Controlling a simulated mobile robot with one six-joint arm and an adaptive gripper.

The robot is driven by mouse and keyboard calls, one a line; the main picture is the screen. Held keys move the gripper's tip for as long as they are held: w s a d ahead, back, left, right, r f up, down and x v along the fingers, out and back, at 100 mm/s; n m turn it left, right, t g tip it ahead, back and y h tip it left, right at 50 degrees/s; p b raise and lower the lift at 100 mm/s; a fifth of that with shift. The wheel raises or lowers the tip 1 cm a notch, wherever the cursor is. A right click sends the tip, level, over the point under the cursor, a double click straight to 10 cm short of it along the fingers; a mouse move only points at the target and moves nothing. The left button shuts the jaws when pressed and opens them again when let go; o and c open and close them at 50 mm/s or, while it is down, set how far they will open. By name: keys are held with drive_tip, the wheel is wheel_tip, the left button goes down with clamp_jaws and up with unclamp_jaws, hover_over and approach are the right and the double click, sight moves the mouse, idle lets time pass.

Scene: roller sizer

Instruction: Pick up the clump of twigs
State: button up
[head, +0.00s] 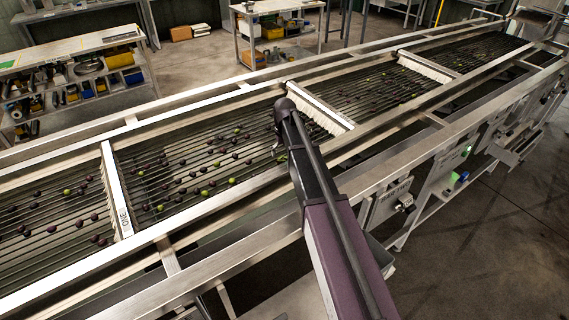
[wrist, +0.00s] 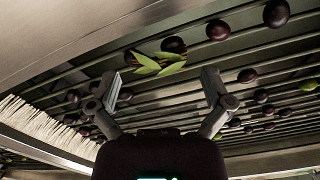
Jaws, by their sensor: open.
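The clump of twigs (wrist: 158,65) shows in the wrist view as a small sprig with long green leaves, lying on the sizer's rollers beside dark olives. My gripper (wrist: 162,86) is open and empty, with one finger to each side of the clump in the picture. The clump appears beyond the fingertips; I cannot tell the exact gap. In the head view my gripper is mostly hidden behind my arm, over the roller bed, and I cannot make out the clump clearly there.
Dark and green olives (wrist: 218,30) lie around the clump on the roller bed (head: 250,205). A white brush bar (head: 322,112) crosses the bed close to my gripper; its bristles (wrist: 35,122) show in the wrist view. Metal side rails (head: 226,207) border the bed.

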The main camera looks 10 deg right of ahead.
sight(285, 159)
drive_tip(key=shift+f+b, duration=1.55)
drive_tip(key=shift+f, duration=0.3)
drive_tip(key=c, duration=0.5)
